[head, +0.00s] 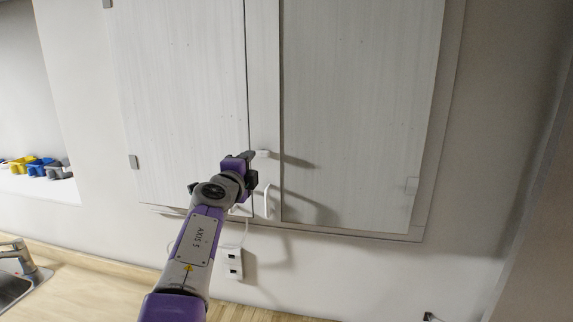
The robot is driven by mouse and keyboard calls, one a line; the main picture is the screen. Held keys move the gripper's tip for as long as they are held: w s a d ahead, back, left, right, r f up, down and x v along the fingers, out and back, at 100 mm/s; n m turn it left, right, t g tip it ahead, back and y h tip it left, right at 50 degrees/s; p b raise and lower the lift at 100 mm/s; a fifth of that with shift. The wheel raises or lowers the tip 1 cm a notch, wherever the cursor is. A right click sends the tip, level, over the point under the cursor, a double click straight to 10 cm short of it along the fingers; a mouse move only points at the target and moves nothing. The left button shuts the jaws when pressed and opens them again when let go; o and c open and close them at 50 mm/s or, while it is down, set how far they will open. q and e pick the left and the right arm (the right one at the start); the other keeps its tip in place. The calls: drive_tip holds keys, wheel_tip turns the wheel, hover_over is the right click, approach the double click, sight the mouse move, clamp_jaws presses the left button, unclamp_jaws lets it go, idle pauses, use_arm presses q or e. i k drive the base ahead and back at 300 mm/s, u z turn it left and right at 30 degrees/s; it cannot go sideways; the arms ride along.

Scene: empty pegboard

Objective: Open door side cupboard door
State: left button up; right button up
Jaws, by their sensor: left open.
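A pale wall cupboard has a left door (185,80) and a right door (355,110), parted by a narrow upright strip. A white handle (267,200) shows near the lower inner edge of the right door. My left gripper (250,156) is in front of the lower inner corner of the left door, above and left of that handle. It is open and appears empty. My left arm hides part of the left door's lower edge. Whether the gripper touches anything cannot be told. My right gripper does not show.
A wooden counter (110,285) runs below, with a sink (15,287) and tap (18,255) at the far left. A white socket (233,262) is on the wall under the cupboard. Yellow and blue items (38,167) stand on a ledge at left. A wall closes the right side.

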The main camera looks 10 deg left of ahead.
sight(340, 92)
drive_tip(key=z, duration=0.05)
drive_tip(key=k, duration=1)
drive_tip(key=u, duration=0.05)
